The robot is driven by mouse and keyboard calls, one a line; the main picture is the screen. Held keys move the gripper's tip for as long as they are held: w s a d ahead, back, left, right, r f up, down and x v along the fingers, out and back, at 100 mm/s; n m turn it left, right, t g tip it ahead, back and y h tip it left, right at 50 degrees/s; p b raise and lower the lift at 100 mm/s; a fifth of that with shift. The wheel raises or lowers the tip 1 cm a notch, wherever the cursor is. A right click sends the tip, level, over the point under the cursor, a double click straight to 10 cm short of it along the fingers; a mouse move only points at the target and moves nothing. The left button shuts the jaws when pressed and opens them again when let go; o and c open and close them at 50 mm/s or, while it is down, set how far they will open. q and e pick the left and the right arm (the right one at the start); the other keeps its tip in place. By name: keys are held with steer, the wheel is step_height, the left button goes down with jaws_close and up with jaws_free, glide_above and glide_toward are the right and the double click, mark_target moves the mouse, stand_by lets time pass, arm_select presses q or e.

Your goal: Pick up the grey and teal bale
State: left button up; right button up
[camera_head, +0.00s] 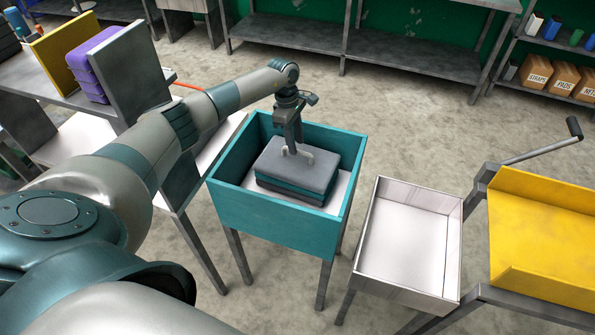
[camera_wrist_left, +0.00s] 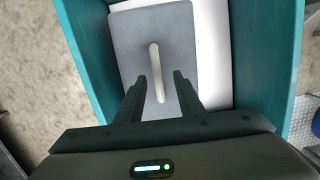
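The grey and teal bale (camera_head: 298,165) lies flat in the teal box (camera_head: 265,207) on legs. Its top is grey with teal layers below, and a pale handle stands up from the top. My left gripper (camera_head: 291,148) points down into the box over the bale. In the left wrist view, the fingers of the left gripper (camera_wrist_left: 161,84) are open, one on each side of the handle (camera_wrist_left: 156,72). The bale (camera_wrist_left: 185,55) also shows there, with white box floor beside it. I cannot tell whether the fingers touch the handle. My right gripper is not in view.
A white tray on legs (camera_head: 371,240) stands right of the box, then a yellow tray (camera_head: 545,235) with a crank (camera_head: 550,147).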

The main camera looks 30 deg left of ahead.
mark_target(298, 165)
arm_select(q)
steer(key=f, duration=0.1)
steer(key=f+b, duration=0.2)
steer(key=shift+w+d+f, duration=0.1)
steer(key=shift+w+f, duration=0.15)
steer(key=shift+f, duration=0.8)
steer(key=shift+d+f+b, duration=0.1)
steer(key=shift+f+b, duration=0.15)
steer(key=shift+b, duration=0.35)
jaws_close()
stand_by(0.7)
stand_by(0.7)
steer(key=shift+w+r, duration=0.15)
